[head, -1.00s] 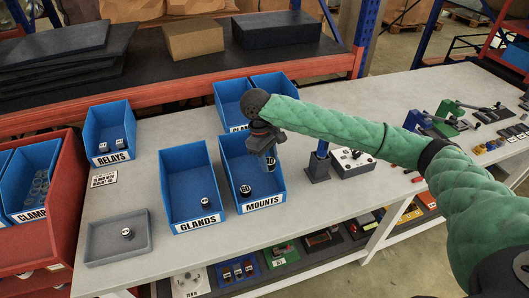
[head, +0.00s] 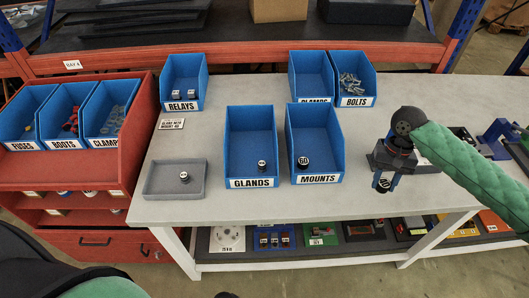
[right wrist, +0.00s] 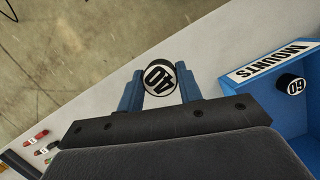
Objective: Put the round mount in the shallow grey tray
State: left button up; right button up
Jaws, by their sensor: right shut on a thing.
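My right gripper (right wrist: 160,88) is shut on a round mount (right wrist: 159,80), black with a white top marked 40. In the head view the right gripper (head: 384,182) holds this mount (head: 383,185) near the front edge of the table, right of the MOUNTS bin. The shallow grey tray (head: 160,192) lies at the table's left front. A small black round piece with a white top (head: 185,177) stands in it. Another round mount, marked 60 (head: 304,161), is in the MOUNTS bin (head: 329,178). My left gripper is not in view.
The GLANDS bin (head: 251,183) stands between the tray and the MOUNTS bin, with one small gland (head: 262,165) inside. A red cabinet (head: 60,180) stands left.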

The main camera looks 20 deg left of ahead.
aim_at(169, 181)
jog(key=j+z, duration=0.1)
jog(key=z, duration=0.7)
jog(key=k+j+z, duration=0.1)
jog(key=z, duration=0.3)
jog(key=k+z, duration=0.1)
jog(key=z, duration=0.3)
jog(key=k+j+z, duration=0.25)
jog(key=u, duration=0.5)
jog(key=k+u, duration=0.15)
jog(key=u, duration=0.85)
jog(key=k+j+u, duration=0.1)
jog(key=u, duration=0.4)
jog(key=k+j+u, duration=0.1)
jog(key=u, duration=0.85)
jog(key=j, duration=0.1)
